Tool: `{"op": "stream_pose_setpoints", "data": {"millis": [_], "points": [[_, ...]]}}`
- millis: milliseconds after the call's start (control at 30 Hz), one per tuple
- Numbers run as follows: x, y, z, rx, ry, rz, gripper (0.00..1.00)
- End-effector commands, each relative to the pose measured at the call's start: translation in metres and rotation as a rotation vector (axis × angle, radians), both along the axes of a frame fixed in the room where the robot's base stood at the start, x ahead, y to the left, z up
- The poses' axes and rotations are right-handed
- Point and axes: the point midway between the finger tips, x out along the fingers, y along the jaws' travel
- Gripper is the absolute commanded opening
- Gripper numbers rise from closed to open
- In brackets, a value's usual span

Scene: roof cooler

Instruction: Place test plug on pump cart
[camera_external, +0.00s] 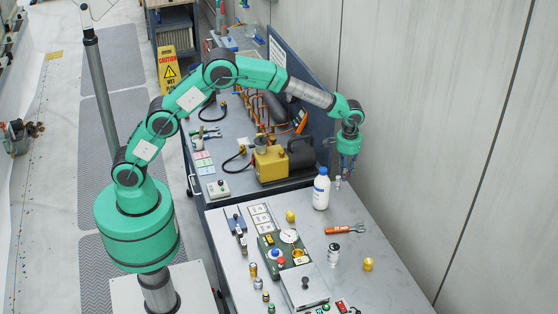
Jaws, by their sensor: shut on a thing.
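My gripper (348,168) points down near the wall, above the back right part of the steel bench and just right of a white bottle with a blue cap (321,190). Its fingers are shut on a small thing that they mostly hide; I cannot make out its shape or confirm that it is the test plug. A small pale item (338,183) shows just below the fingers; I cannot tell whether it is held or stands on the bench. The pump cart appears to be the grey cart (222,136) behind the bench, carrying a yellow pump (270,164).
The steel bench (388,290) holds a green gauge panel (285,250), an orange-handled tool (343,229), a metal canister (333,253) and small yellow items (368,264). The cart also bears hoses, a control box (218,189) and coloured cards (203,160). The wall is close on the right.

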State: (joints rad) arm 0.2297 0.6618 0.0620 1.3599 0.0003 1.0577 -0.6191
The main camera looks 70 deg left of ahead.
Motion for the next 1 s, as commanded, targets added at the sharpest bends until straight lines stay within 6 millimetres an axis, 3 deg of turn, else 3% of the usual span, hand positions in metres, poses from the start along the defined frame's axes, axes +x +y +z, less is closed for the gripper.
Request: {"op": "stream_pose_setpoints", "data": {"millis": [33,100,467,767,1000], "points": [[0.000,0.024,0.000,0.000,0.000,0.026,0.00],[-0.001,0.053,0.001,0.000,0.000,0.057,0.00],[-0.020,0.195,0.004,0.000,0.000,0.215,0.00],[-0.056,0.305,0.005,0.000,0.000,0.346,0.00],[-0.096,0.385,0.004,0.001,0.000,0.451,0.00]]}}
